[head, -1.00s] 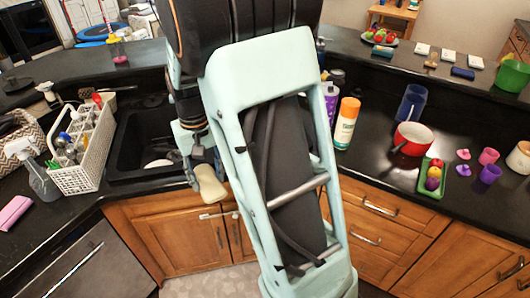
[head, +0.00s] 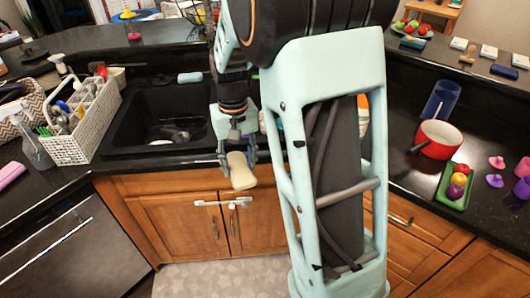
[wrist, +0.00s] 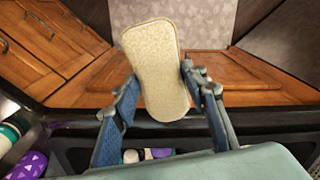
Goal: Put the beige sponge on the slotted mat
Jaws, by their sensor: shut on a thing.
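The beige sponge (head: 241,170) is held in my gripper (head: 238,154) in front of the counter's front edge, right of the sink and above the lower cabinet doors. In the wrist view the sponge (wrist: 157,70) stands lengthwise between the two blue-padded fingers of my gripper (wrist: 157,95), slightly tilted, its broad face toward the camera. The gripper is shut on it. I cannot make out the slotted mat in either view; my arm hides part of the counter.
The black sink (head: 160,120) lies left of my gripper. A white caddy (head: 88,130) and a spray bottle (head: 36,150) stand further left. A red pot (head: 437,138) and a green tray (head: 447,196) are on the right counter. The counter edge is close to the gripper.

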